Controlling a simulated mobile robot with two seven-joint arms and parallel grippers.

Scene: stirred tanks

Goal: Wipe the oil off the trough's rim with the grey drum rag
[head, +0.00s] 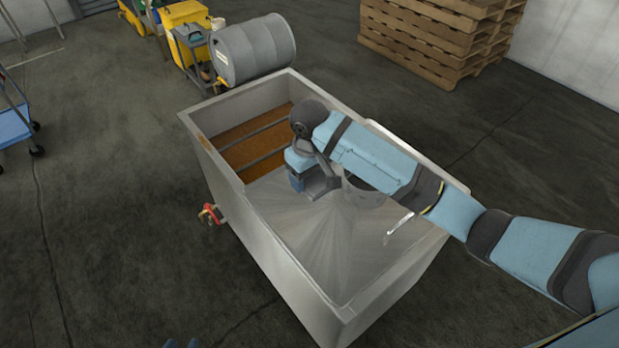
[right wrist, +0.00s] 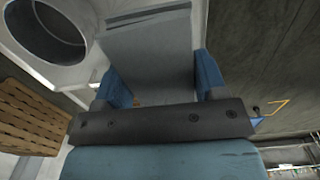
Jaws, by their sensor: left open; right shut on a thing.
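The grey trough (head: 262,248) stands in the middle of the head view. Brown liquid (head: 250,148) shows in its far part, under crossbars. I cannot clearly make out oil on the rim. My right gripper (head: 304,183) is over the trough, pointing down. In the right wrist view its blue fingers are shut on a flat, folded grey cloth, the grey drum rag (right wrist: 150,55). In the head view the rag is not clearly visible. My left gripper (head: 182,343) shows only as blue tips at the bottom edge and is open.
A grey drum (head: 253,50) lies on its side just behind the trough. A red-handled valve (head: 211,213) sticks out of the trough's left side. A round grey pipe (head: 362,195) stands inside the trough. Pallets (head: 440,35) are stacked at the back.

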